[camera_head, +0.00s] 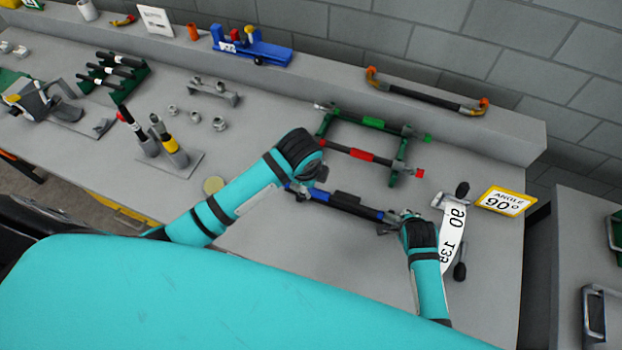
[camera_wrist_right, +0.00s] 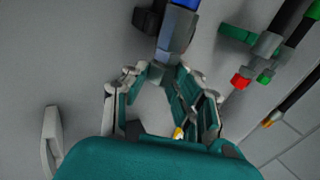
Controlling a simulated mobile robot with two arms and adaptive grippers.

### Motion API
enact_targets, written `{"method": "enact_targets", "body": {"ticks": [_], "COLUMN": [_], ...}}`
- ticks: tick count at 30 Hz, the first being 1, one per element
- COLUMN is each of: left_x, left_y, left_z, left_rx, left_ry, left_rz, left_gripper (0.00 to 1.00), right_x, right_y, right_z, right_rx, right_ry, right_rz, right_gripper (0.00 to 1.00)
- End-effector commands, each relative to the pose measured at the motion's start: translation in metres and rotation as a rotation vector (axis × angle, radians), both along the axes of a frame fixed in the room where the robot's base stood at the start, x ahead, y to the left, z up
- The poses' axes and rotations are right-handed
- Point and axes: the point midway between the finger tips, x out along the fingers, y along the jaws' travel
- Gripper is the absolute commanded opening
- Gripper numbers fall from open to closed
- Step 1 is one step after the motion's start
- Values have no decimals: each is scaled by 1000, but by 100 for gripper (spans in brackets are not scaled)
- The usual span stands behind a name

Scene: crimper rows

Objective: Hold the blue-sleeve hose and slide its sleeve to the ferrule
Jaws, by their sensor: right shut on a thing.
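The blue-sleeve hose (camera_head: 350,206) is a dark hose with blue parts near both ends, lying between my two hands in the head view. My right gripper (camera_head: 393,218) is at its right end. In the right wrist view my right gripper (camera_wrist_right: 168,72) is shut on the grey end fitting (camera_wrist_right: 177,32), with blue (camera_wrist_right: 185,4) just beyond it. My left gripper (camera_head: 303,184) is at the hose's left end; the dark wrist hides most of its fingers, so its grip cannot be made out. Which blue part is the sleeve is unclear.
A green rack (camera_head: 397,165) behind holds a red-sleeve hose (camera_head: 361,154) and a green-sleeve hose (camera_head: 374,122). A yellow-framed angle sign (camera_head: 506,201) and a white numbered scale (camera_head: 453,238) are at right. An orange-ended hose (camera_head: 425,96) lies on the back ledge.

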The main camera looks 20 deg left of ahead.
Motion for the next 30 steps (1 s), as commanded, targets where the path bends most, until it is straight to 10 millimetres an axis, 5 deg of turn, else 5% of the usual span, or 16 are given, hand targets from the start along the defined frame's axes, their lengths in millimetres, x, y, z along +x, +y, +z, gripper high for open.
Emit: {"method": "enact_targets", "body": {"ticks": [5, 6, 12, 23, 30], "left_x": [0, 0, 0, 0, 0], "left_y": [0, 0, 0, 0, 0], "left_z": [0, 0, 0, 0, 0], "left_rx": [0, 0, 0, 0, 0], "left_ry": [0, 0, -1, 0, 0], "left_rz": [0, 0, 0, 0, 0], "left_gripper": [51, 51, 51, 51, 51], "right_x": [-2, -2, -1, -3, -25], "right_y": [-3, -3, -2, 0, 0], "right_z": [-2, -2, -1, 6, 41], "right_rx": [-7, -7, -4, 1, 4], "right_ry": [6, 6, 3, -1, -1], "right_rz": [-3, -3, -1, -1, -2], "right_gripper": [0, 29, 52, 52, 52]}}
